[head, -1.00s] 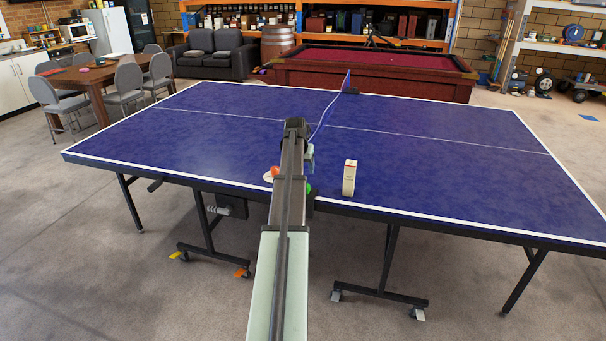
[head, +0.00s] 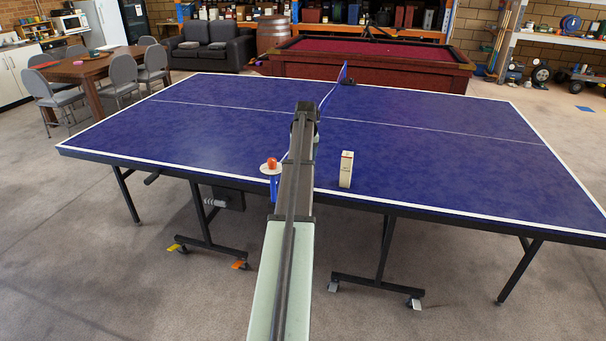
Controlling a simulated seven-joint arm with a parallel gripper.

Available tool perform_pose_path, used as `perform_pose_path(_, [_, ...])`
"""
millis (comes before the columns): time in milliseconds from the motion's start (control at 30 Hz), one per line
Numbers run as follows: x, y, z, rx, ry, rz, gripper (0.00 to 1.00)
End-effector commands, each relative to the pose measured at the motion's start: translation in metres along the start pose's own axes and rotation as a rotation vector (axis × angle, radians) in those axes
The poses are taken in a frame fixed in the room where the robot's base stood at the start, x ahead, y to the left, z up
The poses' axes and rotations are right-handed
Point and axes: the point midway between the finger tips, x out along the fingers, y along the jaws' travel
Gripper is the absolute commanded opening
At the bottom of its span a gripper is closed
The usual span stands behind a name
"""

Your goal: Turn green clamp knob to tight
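The green clamp knob does not show now; my arm covers the near table edge where it was seen. A blue bracket (head: 274,188) hangs at the near edge of the blue table tennis table (head: 420,135), just left of my arm. The blue net (head: 329,98) runs away from me across the table, partly behind my arm. My arm reaches forward over the near edge in the middle of the view. My gripper and its fingertips are hidden behind the arm, so I cannot see whether they touch anything.
A red-orange object (head: 271,164) sits on a pale round piece (head: 267,170) at the near edge, left of my arm. An upright white box (head: 346,170) stands right of my arm. The rest of the tabletop is clear. A pool table (head: 370,65) stands behind.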

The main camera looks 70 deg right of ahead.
Motion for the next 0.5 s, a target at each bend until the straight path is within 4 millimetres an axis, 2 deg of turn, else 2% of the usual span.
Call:
perform_pose_path(267, [0.004, 0.026, -0.011, -0.449, -0.018, -0.170, 0.69])
perform_pose_path(500, [0.003, 0.045, -0.017, -0.816, 0.041, -0.309, 0.69])
